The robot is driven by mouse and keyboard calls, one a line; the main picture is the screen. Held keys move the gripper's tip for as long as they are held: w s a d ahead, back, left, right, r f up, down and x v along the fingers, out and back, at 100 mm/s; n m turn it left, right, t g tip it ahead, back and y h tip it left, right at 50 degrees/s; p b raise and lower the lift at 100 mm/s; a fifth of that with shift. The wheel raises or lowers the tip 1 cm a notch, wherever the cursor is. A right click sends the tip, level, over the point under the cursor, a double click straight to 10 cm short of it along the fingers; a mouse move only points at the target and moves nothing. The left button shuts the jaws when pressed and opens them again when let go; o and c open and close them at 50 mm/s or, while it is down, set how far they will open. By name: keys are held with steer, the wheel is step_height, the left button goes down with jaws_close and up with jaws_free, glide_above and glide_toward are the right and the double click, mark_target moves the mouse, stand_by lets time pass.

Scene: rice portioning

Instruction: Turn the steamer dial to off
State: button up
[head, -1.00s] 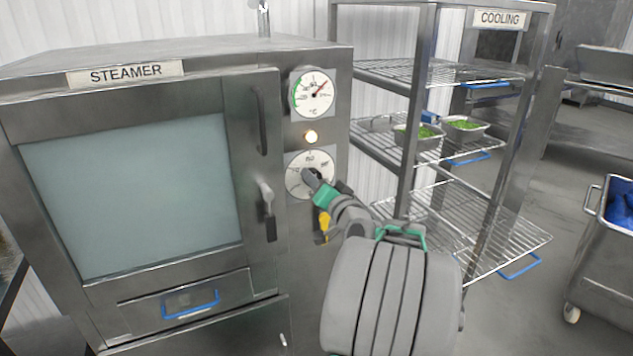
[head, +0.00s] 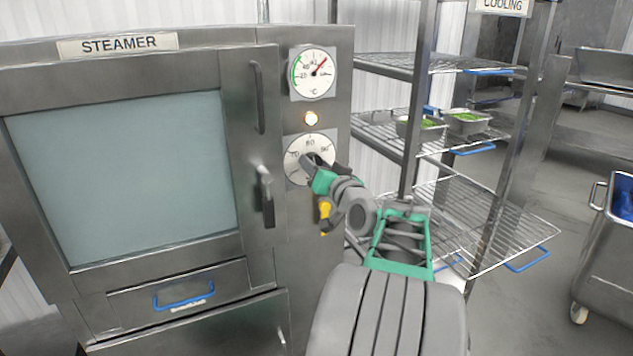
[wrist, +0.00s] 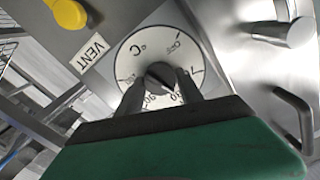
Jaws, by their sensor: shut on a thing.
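The steamer (head: 60,100) is a steel cabinet with a closed glass door. Its dial (head: 297,158) is a white round scale with numbers, on the panel right of the door, below a lit lamp. My gripper (head: 316,166) is at the dial, shut on the dark knob in its middle, and hides much of the scale's lower right. In the wrist view the dial face (wrist: 138,52) surrounds the knob (wrist: 160,76), with my fingers on either side of it. The knob's exact pointer setting is hard to read.
A temperature gauge (head: 313,73) and the lit lamp (head: 311,118) sit above the dial. The door handle (head: 265,196) is close on the left. A yellow vent knob (wrist: 67,13) is near my gripper. The cooling rack (head: 415,100) with trays of green food stands right.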

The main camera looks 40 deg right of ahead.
steer(key=shift+f+n+b, duration=0.1)
steer(key=shift+n+b, duration=10.2)
steer(key=shift+b, duration=2.45)
steer(key=o, duration=1.4)
